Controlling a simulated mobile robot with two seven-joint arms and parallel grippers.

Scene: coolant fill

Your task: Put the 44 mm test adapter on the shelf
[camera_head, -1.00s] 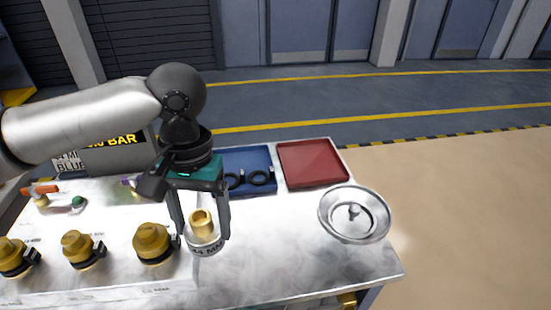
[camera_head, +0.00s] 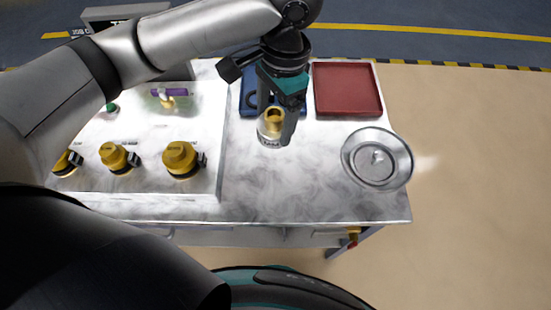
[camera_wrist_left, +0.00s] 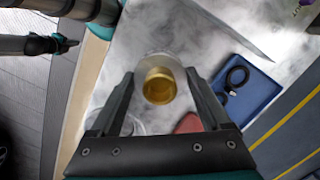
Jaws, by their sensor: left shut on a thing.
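The test adapter (camera_head: 269,135) is a short pale cylinder with a gold neck; a dark label on its side is too small to read now. My left gripper (camera_head: 279,122) is shut on it, with one finger on each side, and holds it upright over the metal bench top. In the left wrist view the adapter (camera_wrist_left: 158,88) shows its gold opening between the two fingers. Whether it touches the bench I cannot tell. A dark gripper-like end (camera_wrist_left: 60,44) at the upper left of the wrist view seems to be my right one. I cannot make out a shelf.
Behind the adapter are a blue tray (camera_head: 244,103) with black rings and an empty red tray (camera_head: 347,90). A round metal dish (camera_head: 377,158) stands at right. Yellow-capped fittings (camera_head: 181,158) line the left panel. The bench's front middle (camera_head: 290,190) is clear.

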